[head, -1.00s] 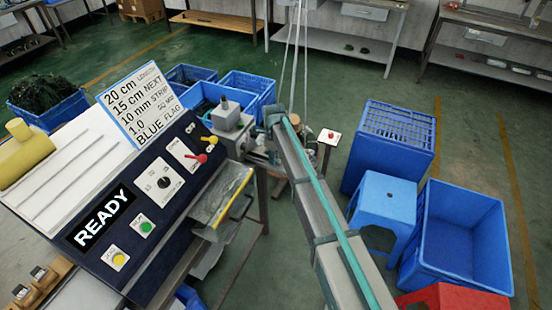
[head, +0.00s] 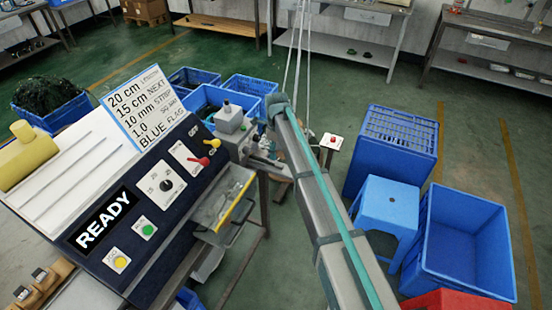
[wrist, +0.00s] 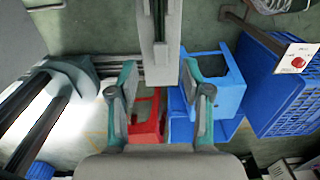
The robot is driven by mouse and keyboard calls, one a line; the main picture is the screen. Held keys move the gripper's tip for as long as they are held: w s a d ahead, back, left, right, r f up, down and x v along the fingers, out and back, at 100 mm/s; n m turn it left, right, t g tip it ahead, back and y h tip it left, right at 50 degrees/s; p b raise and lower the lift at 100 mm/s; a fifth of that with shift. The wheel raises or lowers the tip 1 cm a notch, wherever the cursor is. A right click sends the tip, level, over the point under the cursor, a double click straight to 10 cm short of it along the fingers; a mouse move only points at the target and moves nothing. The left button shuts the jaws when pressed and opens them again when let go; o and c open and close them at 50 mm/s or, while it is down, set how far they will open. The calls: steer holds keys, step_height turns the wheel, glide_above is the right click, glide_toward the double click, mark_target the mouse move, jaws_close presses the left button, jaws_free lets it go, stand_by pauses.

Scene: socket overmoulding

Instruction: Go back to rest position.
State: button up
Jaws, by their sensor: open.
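My gripper (wrist: 158,64) shows in the wrist view with its two grey and teal fingers spread wide apart. Nothing is between the fingertips, so it is open and empty. Beyond the fingers, lower down, are a blue stool (wrist: 228,85) and a red stool (wrist: 146,112). In the head view my gripper cannot be made out clearly.
A dark control panel (head: 180,215) reading READY, with a sign (head: 146,108), stands at left. A grey machine head (head: 229,119) and a guarded tray (head: 220,205) adjoin it. A blue stool (head: 386,208), blue crate (head: 468,282) and red stool (head: 455,300) stand at right.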

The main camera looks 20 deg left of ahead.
step_height(320, 180, up, 6)
steer(key=s+d+f+n+g, duration=0.1)
steer(key=s+d+f+n, duration=0.3)
steer(key=d+f, duration=0.6)
steer(key=s+d+f+n+g+h, duration=0.1)
steer(key=s+d+f, duration=0.5)
steer(key=d+f, duration=0.4)
steer(key=s+d+f+n+g, duration=0.1)
steer(key=s+d+f+n, duration=0.3)
steer(key=d+f, duration=0.6)
steer(key=s+d+f+n+g, duration=0.1)
steer(key=s+d+f+n, duration=0.15)
steer(key=s+d, duration=0.45)
steer(key=s+d+f+n+g, duration=0.1)
steer(key=s+d+f, duration=0.4)
steer(key=s, duration=0.4)
steer(key=s+d+n+g, duration=0.1)
steer(key=s+d+n, duration=0.2)
steer(key=s, duration=0.7)
steer(key=s+d+f+n+y+b, duration=0.1)
steer(key=s+d+n, duration=0.2)
steer(key=s, duration=0.7)
steer(key=shift+s+d+g, duration=0.4)
steer(key=shift+d, duration=0.85)
